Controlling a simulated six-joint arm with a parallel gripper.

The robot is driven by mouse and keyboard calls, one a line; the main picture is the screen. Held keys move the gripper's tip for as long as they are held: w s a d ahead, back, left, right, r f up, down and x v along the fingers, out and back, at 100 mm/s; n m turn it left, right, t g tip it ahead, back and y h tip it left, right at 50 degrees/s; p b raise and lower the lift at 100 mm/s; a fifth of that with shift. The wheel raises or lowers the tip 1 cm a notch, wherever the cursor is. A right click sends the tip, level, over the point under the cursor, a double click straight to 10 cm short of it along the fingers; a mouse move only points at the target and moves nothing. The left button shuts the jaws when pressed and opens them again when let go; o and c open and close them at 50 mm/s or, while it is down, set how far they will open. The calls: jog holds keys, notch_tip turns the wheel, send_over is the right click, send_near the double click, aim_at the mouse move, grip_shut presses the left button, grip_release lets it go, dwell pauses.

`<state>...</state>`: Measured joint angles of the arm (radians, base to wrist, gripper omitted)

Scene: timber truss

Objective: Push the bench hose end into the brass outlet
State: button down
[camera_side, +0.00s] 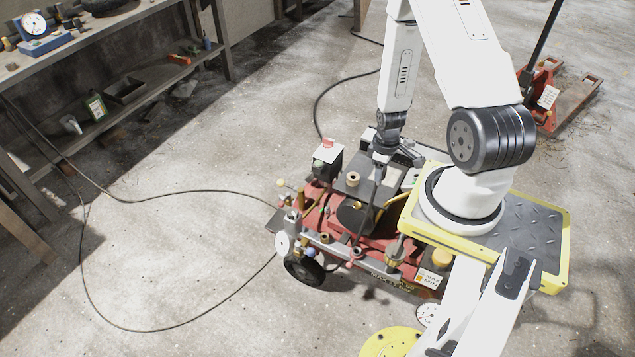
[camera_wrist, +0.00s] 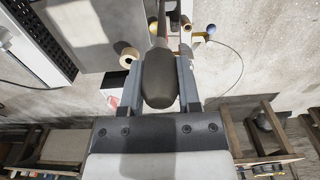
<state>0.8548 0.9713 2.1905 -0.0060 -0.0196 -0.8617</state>
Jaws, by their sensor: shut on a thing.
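My gripper (camera_side: 383,155) points down over the red machine. In the wrist view its two fingers (camera_wrist: 162,62) are shut on a dark, rounded, handle-like thing (camera_wrist: 160,82) with a narrower stem leading away. In the side view a thin dark shaft (camera_side: 369,212) runs down below my gripper towards the machine. I cannot tell whether the held thing is the hose end. A black hose (camera_side: 190,192) runs over the floor from the bench to the machine's left side. A brass-coloured fitting (camera_side: 395,253) sits at the machine's front; I cannot tell if it is the outlet.
The red machine (camera_side: 318,222) has a wheel (camera_side: 304,270), gauges and small knobs at its left end. A bench (camera_side: 130,25) with tools stands at upper left. A red pallet jack (camera_side: 548,98) stands at upper right. The floor between bench and machine is otherwise clear.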

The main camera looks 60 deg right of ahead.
jog(key=w+a+f+n, duration=0.3)
jog(key=w+f, duration=0.3)
jog(key=w+a+f+n, duration=0.2)
jog(key=w+a+f, duration=0.2)
jog(key=w+f, duration=0.3)
jog(key=shift+n, duration=0.4)
jog(key=shift+f, duration=0.15)
jog(key=shift+f, duration=5.75)
jog(key=shift+f, duration=1.85)
jog(key=shift+c, duration=1.2)
grip_release()
jog(key=shift+r, duration=0.2)
